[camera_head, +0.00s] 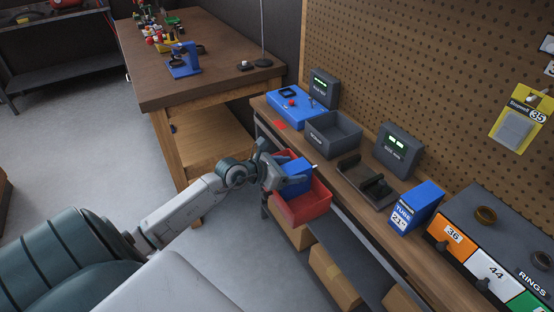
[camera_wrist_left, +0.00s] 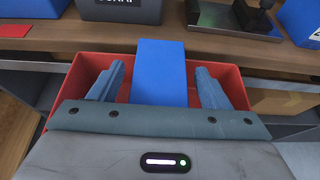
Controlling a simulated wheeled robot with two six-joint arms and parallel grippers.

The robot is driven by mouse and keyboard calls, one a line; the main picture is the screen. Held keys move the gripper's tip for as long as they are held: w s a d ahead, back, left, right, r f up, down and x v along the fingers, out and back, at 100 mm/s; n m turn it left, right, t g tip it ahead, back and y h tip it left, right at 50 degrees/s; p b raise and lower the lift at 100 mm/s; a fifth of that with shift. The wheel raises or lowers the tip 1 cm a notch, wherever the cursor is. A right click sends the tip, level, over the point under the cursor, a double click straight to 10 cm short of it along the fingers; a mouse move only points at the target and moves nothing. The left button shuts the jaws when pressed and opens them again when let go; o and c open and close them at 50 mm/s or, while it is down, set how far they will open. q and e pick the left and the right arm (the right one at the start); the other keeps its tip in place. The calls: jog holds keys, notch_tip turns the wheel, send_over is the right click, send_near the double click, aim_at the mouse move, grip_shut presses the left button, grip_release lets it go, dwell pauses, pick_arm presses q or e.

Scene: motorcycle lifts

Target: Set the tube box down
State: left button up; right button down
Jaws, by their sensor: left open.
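A plain blue box (camera_head: 296,171) sits in a red bin (camera_head: 307,207) at the front edge of the bench. I take it to be the tube box; no label shows on its visible faces. My left gripper (camera_head: 281,172) is at the bin, its fingers around the box. In the left wrist view the blue box (camera_wrist_left: 160,70) stands between the two open fingers of the gripper (camera_wrist_left: 160,84), with a gap on each side. The red bin (camera_wrist_left: 232,82) surrounds them. The box's lower part is hidden. My right gripper is not in view.
Another blue box marked TUBE (camera_head: 416,207) stands on the bench by the numbered drawers (camera_head: 490,265). A grey bin (camera_head: 332,134), a blue tray (camera_head: 296,107) and a black stand (camera_head: 368,185) line the bench. Cardboard boxes (camera_head: 335,275) are below.

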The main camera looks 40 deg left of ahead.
pick_arm(q)
jog(key=shift+s+a, duration=0.2)
jog(key=shift+s, duration=0.25)
jog(key=v, duration=0.5)
jog(key=shift+s+a+r, duration=0.15)
jog(key=shift+s+r, duration=0.15)
jog(key=p+v, duration=0.4)
jog(key=v, duration=0.1)
